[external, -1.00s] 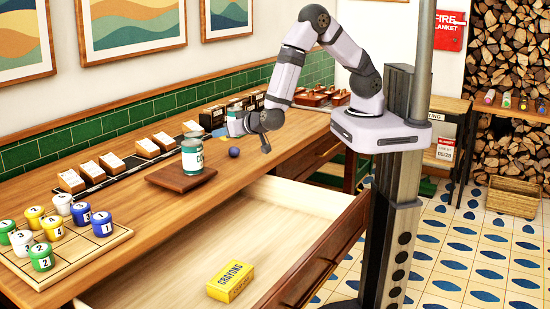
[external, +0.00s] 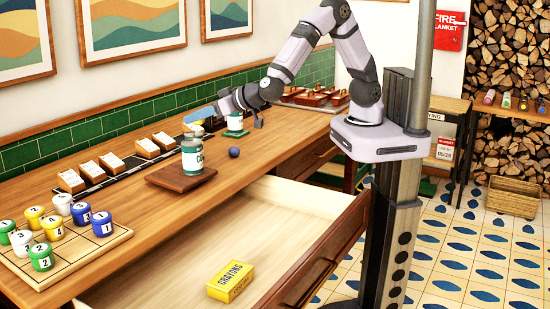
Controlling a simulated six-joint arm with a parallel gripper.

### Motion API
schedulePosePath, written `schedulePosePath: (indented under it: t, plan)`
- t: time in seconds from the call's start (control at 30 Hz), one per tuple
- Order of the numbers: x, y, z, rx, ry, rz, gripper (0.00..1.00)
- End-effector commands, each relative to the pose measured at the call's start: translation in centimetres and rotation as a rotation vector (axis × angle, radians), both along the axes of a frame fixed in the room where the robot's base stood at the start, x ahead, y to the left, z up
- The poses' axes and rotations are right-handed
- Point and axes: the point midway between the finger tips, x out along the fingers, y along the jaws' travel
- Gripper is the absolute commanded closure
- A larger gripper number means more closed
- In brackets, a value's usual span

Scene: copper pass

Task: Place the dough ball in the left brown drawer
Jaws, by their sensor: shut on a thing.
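A small dark blue ball (external: 234,152), which looks like the dough ball, rests on the wooden counter, right of a labelled jar. My gripper (external: 216,109) is above the counter, behind and left of the ball and apart from it. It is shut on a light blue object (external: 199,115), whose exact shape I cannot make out. The left brown drawer (external: 325,243) is pulled open below the counter edge.
The jar (external: 192,155) stands on a brown board (external: 180,176). A tray (external: 105,245) of numbered pots is at the left. A green and white cup (external: 235,123) stands near my gripper. Card holders line the wall. The counter around the ball is clear.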

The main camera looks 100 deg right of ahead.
Motion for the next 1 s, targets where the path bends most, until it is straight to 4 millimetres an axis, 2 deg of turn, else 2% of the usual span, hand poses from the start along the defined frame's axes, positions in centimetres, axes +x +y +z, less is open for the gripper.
schedulePosePath:
  t: [0.03, 0.1, 0.2, 0.4, 0.6, 1.0]
  plan:
    - [0.9, 2.3, 0.4, 0.003, -0.008, 0.089, 0.92]
    - [1.8, 5.5, 1.3, 0.001, -0.008, 0.215, 0.92]
    - [2.2, 10.2, 2.4, 0.0, -0.007, 0.396, 0.92]
    - [0.6, 18.8, 3.4, -0.002, -0.003, 0.729, 0.92]
    - [-1.4, 23.1, 3.3, -0.001, 0.001, 0.907, 0.92]
    - [-4.5, 27.3, 2.6, -0.002, 0.001, 1.096, 0.92]
